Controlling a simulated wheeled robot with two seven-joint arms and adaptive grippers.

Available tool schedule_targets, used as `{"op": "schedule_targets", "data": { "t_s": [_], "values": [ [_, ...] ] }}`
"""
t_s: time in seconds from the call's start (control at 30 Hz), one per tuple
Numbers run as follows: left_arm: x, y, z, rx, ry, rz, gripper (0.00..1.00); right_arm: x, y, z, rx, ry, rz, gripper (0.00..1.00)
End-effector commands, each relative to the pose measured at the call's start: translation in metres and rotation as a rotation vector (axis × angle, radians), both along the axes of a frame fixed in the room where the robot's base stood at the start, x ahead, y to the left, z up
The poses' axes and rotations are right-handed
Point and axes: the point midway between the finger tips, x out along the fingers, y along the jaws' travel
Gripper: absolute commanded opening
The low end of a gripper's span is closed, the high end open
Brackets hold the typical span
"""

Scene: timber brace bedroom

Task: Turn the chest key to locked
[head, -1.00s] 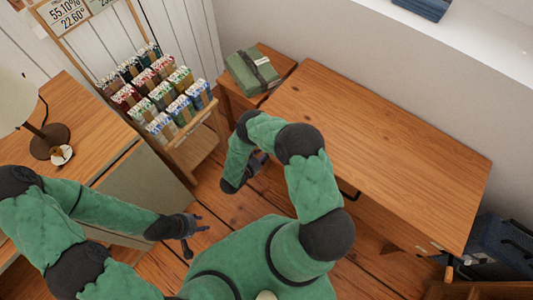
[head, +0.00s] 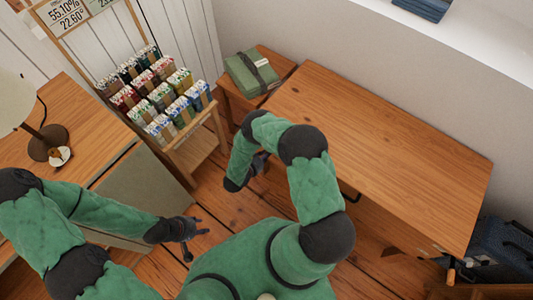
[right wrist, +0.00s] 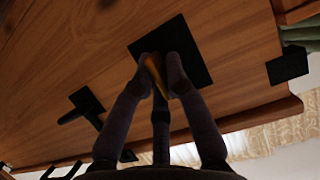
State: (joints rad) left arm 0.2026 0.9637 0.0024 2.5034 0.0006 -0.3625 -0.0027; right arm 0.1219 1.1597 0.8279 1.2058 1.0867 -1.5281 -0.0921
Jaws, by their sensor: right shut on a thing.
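The wooden chest (head: 390,150) stands at the right in the head view, with its plain top towards me. In the right wrist view its front (right wrist: 60,50) carries a black square lock plate (right wrist: 198,72). A brass-coloured key (right wrist: 155,74) stands at this plate. My right gripper (right wrist: 161,62) is shut on the key, and its fingers hide part of it. In the head view the right gripper (head: 259,163) is partly hidden at the chest's near left side. My left gripper (head: 196,233) is empty, with its fingers spread, above the floor.
A rack of colourful packets (head: 160,95) stands at the back left. A green wrapped parcel (head: 250,72) lies on a small wooden stand beside the chest. A desk (head: 75,125) with a lamp (head: 48,143) is at the left. Dark blue luggage (head: 495,250) stands at the right.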

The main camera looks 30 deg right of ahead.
Motion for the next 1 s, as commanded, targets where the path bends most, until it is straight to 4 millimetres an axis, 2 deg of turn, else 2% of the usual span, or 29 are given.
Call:
{"op": "schedule_targets", "data": {
  "t_s": [0.37, 1.0],
  "values": [
    [0.0000, 0.0000, -0.0001, 0.000, 0.000, 0.000, 0.40, 0.0013, 0.0006, 0.0001, -0.065, 0.156, 0.001, 0.00],
    [0.0000, 0.0000, -0.0001, 0.000, 0.000, 0.000, 0.40, 0.0034, 0.0016, -0.0002, -0.292, 0.708, -0.002, 0.00]
  ]
}}
